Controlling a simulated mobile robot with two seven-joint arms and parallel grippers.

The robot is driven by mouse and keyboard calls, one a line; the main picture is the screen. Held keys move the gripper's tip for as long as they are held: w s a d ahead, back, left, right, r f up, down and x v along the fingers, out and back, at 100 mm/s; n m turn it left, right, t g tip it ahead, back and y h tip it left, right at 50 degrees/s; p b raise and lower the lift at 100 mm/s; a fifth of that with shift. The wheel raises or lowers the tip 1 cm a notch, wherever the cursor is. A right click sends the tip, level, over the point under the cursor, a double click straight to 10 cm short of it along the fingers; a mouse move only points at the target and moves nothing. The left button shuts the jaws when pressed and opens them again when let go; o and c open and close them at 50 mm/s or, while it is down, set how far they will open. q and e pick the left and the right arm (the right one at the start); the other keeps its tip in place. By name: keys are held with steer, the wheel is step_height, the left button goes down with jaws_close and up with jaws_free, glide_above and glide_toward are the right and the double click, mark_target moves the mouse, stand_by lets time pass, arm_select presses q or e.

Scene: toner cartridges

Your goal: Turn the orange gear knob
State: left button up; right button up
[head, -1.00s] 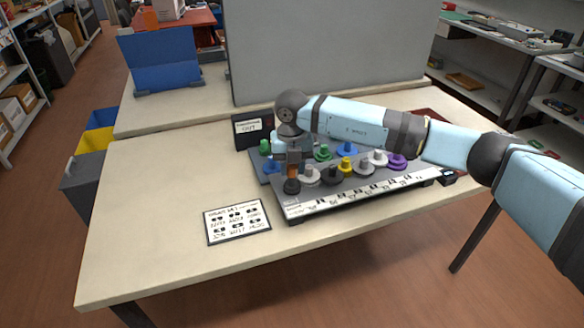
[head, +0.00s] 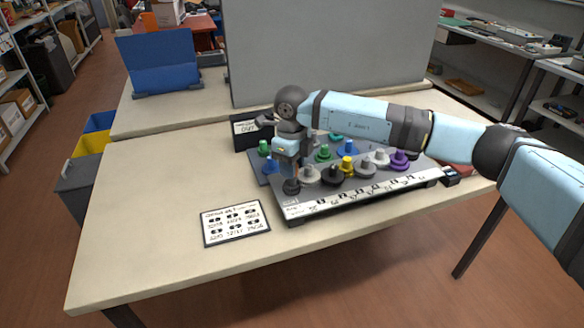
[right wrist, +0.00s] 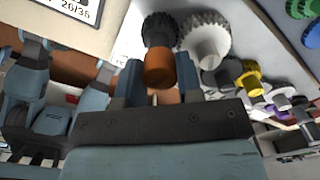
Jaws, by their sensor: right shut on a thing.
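The orange gear knob (right wrist: 160,69) has an orange cylindrical grip above a black toothed gear (right wrist: 159,30). In the right wrist view my right gripper (right wrist: 160,75) has one finger on each side of the orange grip and is shut on it. In the head view the right gripper (head: 289,165) points down at the near left end of the grey gear board (head: 288,209). There the black gear (head: 291,187) shows below the fingers, while the orange grip is mostly hidden by them. My left gripper is not in view.
A white gear (head: 309,176) stands close to the right of the black one, with several coloured gear knobs beyond. The table's left side (head: 150,200) is clear.

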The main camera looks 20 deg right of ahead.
steer(key=n, duration=0.3)
steer(key=shift+b, duration=0.4)
steer(key=n, duration=0.2)
steer(key=shift+n+b, duration=0.3)
steer(key=shift+b, duration=0.1)
steer(key=n, duration=0.2)
steer(key=shift+w+n+b, duration=0.1)
steer(key=shift+n+b, duration=0.2)
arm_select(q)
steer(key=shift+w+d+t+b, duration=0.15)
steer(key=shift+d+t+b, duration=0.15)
arm_select(e)
steer(key=shift+n, duration=1.2)
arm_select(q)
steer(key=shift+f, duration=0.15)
arm_select(e)
steer(key=shift+r, duration=0.1)
steer(key=o, duration=0.9)
